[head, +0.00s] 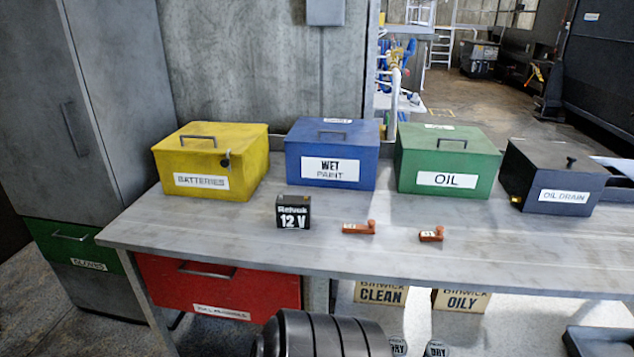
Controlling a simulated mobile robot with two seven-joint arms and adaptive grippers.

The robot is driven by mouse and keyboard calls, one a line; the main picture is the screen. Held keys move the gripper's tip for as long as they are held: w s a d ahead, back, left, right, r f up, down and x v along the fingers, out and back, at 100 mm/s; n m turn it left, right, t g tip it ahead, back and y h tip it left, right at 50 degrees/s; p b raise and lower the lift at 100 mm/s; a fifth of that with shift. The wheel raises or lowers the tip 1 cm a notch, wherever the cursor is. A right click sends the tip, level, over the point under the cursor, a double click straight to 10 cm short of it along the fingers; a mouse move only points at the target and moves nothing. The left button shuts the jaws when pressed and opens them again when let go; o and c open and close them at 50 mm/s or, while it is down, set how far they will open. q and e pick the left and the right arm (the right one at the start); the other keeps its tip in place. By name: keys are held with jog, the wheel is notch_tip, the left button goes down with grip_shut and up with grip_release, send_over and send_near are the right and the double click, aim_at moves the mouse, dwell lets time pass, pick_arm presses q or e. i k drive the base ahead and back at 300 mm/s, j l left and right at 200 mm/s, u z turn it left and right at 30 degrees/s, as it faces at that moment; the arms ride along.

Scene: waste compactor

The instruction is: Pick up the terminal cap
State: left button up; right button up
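Two small orange-red parts with pale labels, which look like terminal caps, lie on the grey workbench (140,226). The left cap (358,228) lies to the right of the black 12 V battery (293,212). The right cap (431,235) lies farther right, a short gap from the first. The labels on the caps are too small to read. Both caps lie apart from the battery and from each other, with nothing on top of them. Neither of my grippers shows in the head view.
Behind the caps stand a yellow batteries box (240,181), a blue wet paint box (368,172), a green oil box (408,176) and a dark oil drain box (525,190). The bench top in front of the caps is clear. A red drawer (215,290) hangs below.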

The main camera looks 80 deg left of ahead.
aim_at(370, 229)
jog(key=u, duration=2.9)
